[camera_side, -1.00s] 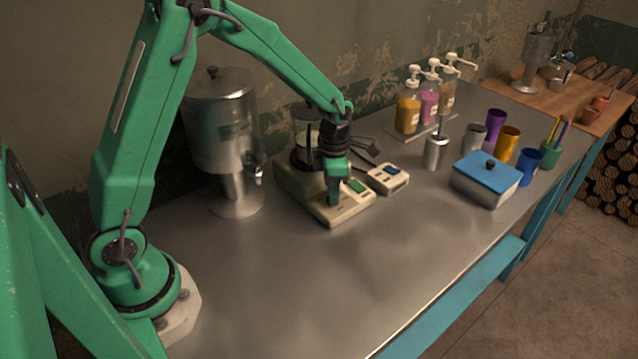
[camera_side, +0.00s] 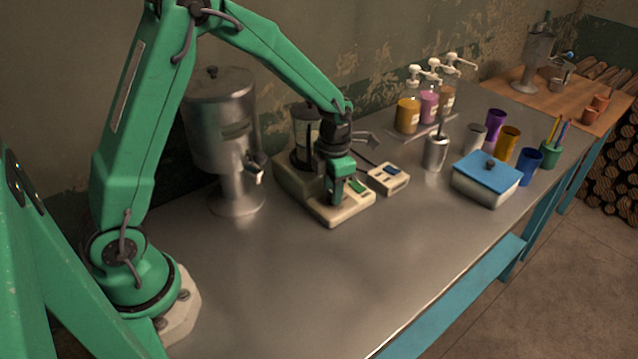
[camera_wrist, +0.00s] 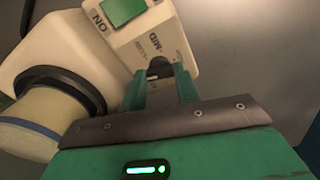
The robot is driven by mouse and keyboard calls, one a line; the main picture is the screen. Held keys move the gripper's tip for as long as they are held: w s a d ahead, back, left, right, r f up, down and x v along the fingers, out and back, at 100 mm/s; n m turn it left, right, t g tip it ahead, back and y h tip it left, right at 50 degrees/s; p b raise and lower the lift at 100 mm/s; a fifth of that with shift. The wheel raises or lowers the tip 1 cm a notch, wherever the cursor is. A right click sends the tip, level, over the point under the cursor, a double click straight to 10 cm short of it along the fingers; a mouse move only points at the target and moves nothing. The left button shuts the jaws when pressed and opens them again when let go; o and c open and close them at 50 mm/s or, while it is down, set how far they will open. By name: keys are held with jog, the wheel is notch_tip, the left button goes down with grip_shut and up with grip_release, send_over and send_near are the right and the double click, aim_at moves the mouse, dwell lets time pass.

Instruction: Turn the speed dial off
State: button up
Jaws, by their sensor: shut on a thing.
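The cream machine (camera_side: 322,213) stands on the steel table, with its sloped control panel toward the front. In the wrist view the panel (camera_wrist: 163,28) shows a green switch (camera_wrist: 122,10) marked ON and a printed MID mark beside the dial. My gripper (camera_side: 334,200) is down at the panel, beside the green switch. In the wrist view its two green fingers (camera_wrist: 160,80) straddle the speed dial (camera_wrist: 158,67) and are shut on it. The dial is mostly hidden between the fingers, so its pointer position cannot be read.
A small cream box (camera_side: 388,180) with a display sits right of the machine. A steel urn (camera_side: 222,125) stands behind left. Pump bottles (camera_side: 408,115), a steel cup (camera_side: 434,153), coloured cups and a blue-lidded box (camera_side: 487,172) are to the right. The front table is clear.

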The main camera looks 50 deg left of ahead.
jog(key=o, duration=1)
jog(key=shift+r, duration=0.1)
jog(key=shift+r, duration=3.85)
jog(key=c, duration=0.5)
jog(key=shift+m, duration=0.4)
